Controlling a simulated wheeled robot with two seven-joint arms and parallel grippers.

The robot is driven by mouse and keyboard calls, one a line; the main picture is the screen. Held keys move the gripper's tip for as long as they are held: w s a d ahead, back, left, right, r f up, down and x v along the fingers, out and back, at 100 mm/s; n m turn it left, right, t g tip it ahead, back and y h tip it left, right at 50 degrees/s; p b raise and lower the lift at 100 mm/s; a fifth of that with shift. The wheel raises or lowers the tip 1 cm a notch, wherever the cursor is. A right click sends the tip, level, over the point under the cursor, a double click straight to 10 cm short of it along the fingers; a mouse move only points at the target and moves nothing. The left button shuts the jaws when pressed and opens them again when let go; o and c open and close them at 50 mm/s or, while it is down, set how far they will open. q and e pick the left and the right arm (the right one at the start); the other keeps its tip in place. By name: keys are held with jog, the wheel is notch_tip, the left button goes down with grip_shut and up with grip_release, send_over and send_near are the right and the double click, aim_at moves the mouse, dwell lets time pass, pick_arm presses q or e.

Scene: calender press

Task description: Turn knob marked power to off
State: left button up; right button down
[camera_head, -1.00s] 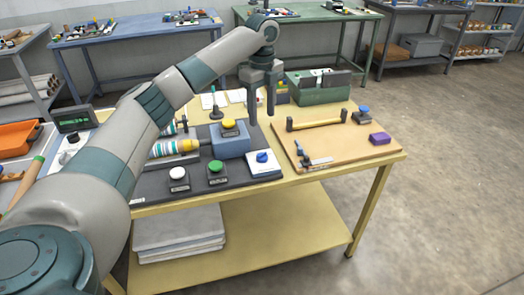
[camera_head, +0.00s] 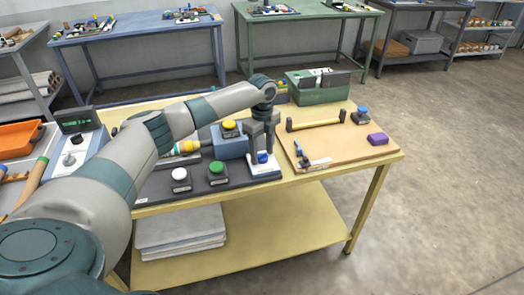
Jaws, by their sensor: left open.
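A blue knob (camera_head: 263,157) sits on a low white box (camera_head: 262,170) at the front of the dark board on the yellow table. My left gripper (camera_head: 261,151) points down over this box, open, with its fingers on either side of the blue knob. I cannot tell whether they touch it. The fingers hide part of the knob and box. Another knob (camera_head: 69,160) sits on a grey panel with a dark display at the left. No marking can be read on either, so I cannot tell which is marked power. My right gripper is not in view.
White (camera_head: 180,175) and green (camera_head: 216,168) buttons stand left of the white box. A yellow button (camera_head: 229,124) on a blue-grey block is close behind. A wooden board (camera_head: 345,150) with a yellow-handled tool and a purple block (camera_head: 377,139) lies to the right.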

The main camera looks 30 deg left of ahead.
pick_arm(q)
jog(key=shift+f, duration=0.25)
jog(key=c, duration=1)
jog(key=shift+c, duration=0.2)
